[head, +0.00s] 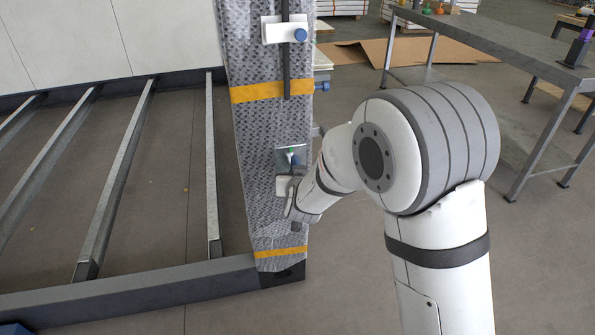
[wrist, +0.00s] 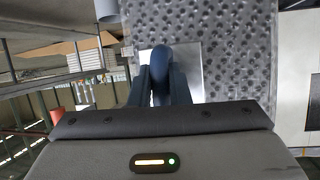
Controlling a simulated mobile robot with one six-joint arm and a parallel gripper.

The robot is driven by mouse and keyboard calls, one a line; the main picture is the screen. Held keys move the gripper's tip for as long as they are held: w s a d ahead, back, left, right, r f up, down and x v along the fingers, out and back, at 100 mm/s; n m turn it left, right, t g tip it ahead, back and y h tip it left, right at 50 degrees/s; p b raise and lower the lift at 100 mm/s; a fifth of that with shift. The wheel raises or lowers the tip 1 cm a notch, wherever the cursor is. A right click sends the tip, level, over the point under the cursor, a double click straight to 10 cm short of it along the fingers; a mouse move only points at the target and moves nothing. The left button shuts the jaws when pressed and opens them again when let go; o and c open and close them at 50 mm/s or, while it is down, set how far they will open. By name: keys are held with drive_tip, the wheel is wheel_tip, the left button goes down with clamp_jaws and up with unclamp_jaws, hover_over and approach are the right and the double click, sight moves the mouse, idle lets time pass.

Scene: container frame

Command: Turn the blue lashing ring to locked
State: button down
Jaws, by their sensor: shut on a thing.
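The blue lashing ring (wrist: 160,62) stands out from a bright metal plate (wrist: 195,75) in the wrist view. My gripper (wrist: 160,92) is shut on the ring, with one dark finger on each side. In the head view my gripper (head: 293,196) is low on the front of the wrapped corner post.
The post (head: 270,125) is grey patterned sheet with yellow bands. Higher up is a white bracket with a blue round knob (head: 300,35). A metal-railed floor frame (head: 120,180) lies left. A grey workbench (head: 500,50) stands right. Open floor lies between post and bench.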

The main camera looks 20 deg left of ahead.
drive_tip(key=shift+w+r+n, duration=0.25)
drive_tip(key=shift+r+n, duration=0.05)
drive_tip(key=shift+r, duration=0.05)
idle(0.3)
drive_tip(key=c, duration=1.6)
unclamp_jaws()
drive_tip(key=shift+o, duration=1.2)
drive_tip(key=shift+f, duration=0.1)
drive_tip(key=shift+s, duration=0.15)
drive_tip(key=p+v, duration=0.2)
drive_tip(key=v, duration=0.5)
drive_tip(key=shift+s, duration=0.3)
drive_tip(key=shift+d, duration=0.1)
